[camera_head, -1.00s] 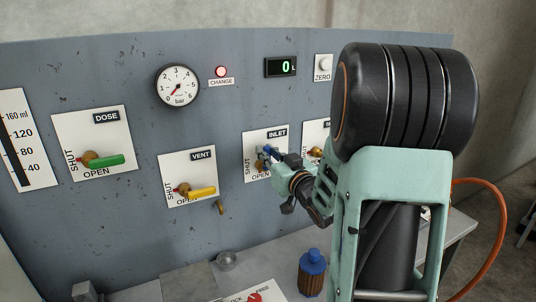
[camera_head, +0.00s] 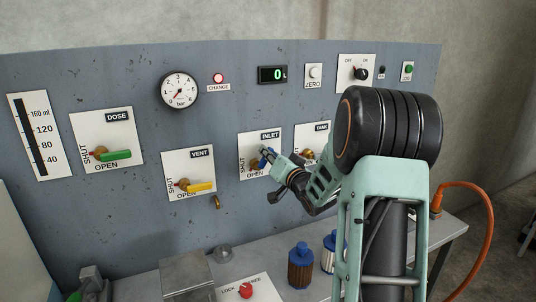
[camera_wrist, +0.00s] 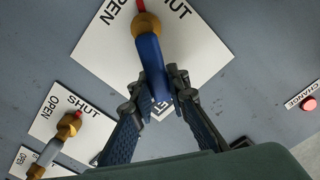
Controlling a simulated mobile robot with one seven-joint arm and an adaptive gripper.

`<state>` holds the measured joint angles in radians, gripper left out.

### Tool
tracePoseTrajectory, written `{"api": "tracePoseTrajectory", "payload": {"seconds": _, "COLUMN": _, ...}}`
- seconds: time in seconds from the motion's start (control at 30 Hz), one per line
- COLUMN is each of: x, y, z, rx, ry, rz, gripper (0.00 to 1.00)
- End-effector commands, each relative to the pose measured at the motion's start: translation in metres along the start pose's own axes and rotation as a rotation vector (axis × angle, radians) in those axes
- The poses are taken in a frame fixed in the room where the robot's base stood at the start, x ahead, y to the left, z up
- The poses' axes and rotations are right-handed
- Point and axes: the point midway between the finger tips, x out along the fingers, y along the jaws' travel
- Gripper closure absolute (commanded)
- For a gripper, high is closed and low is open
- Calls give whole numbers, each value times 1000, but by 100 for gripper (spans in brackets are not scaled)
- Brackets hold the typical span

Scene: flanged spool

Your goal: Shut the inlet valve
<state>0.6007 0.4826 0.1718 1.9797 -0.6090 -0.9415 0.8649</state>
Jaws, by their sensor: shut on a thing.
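The inlet valve has a blue handle (camera_wrist: 150,62) on a brass hub (camera_wrist: 146,25), on a white plate (camera_wrist: 95,45) marked OPEN and SHUT. In the wrist view its red pointer (camera_wrist: 141,6) stands between the two words. My gripper (camera_wrist: 160,84) is shut on the handle's outer end, one finger on each side. The blue handle (camera_head: 266,158) slants up and right from the hub, partly hidden by my gripper (camera_head: 268,157).
The dose valve (camera_head: 112,155), vent valve (camera_head: 195,187) and tank valve (camera_head: 306,156) share the panel. The tank valve also shows close by in the wrist view (camera_wrist: 66,128). Blue-capped bottles (camera_head: 300,268) stand on the bench below. An orange hose (camera_head: 488,230) curves at right.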

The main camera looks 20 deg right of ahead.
Motion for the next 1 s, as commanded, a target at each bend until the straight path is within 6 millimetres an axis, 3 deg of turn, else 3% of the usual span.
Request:
{"api": "tracePoseTrajectory", "payload": {"seconds": 0.7, "x": -1, "y": 38, "z": 12, "rx": 678, "ry": 0, "rz": 4, "gripper": 100}}
{"api": "tracePoseTrajectory", "payload": {"seconds": 1.0, "x": -1, "y": 47, "z": 22, "rx": 891, "ry": -1, "rz": 3, "gripper": 100}}
